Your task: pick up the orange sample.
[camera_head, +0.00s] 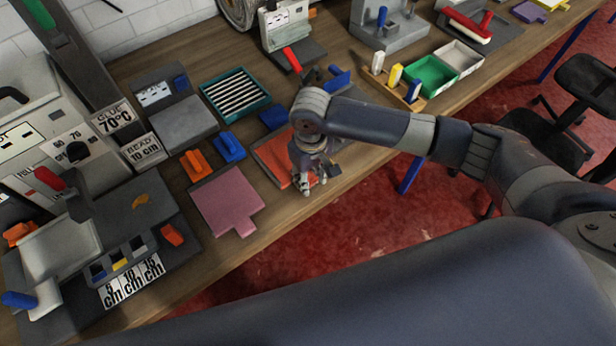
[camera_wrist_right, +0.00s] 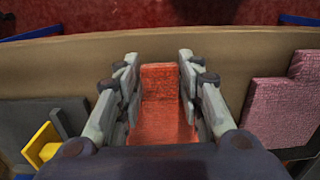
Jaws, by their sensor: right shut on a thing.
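The orange sample (camera_head: 268,155) is a flat orange-red piece near the bench's front edge, partly hidden under my right gripper (camera_head: 308,188). In the right wrist view the sample (camera_wrist_right: 163,115) lies between the two fingers of my right gripper (camera_wrist_right: 160,85), with its narrow tab pointing to the front edge. The fingers are shut on the sample from both sides. It looks flat at bench level; I cannot tell whether it is lifted at all. My left gripper is not in view.
A pink sample (camera_head: 222,203) with a tab lies to the left. Orange (camera_head: 194,165) and blue (camera_head: 229,147) small blocks and a striped rack (camera_head: 236,95) stand behind. A machine with a red lever (camera_head: 52,181) fills the left. Green (camera_head: 431,76) and white (camera_head: 460,56) trays are at right.

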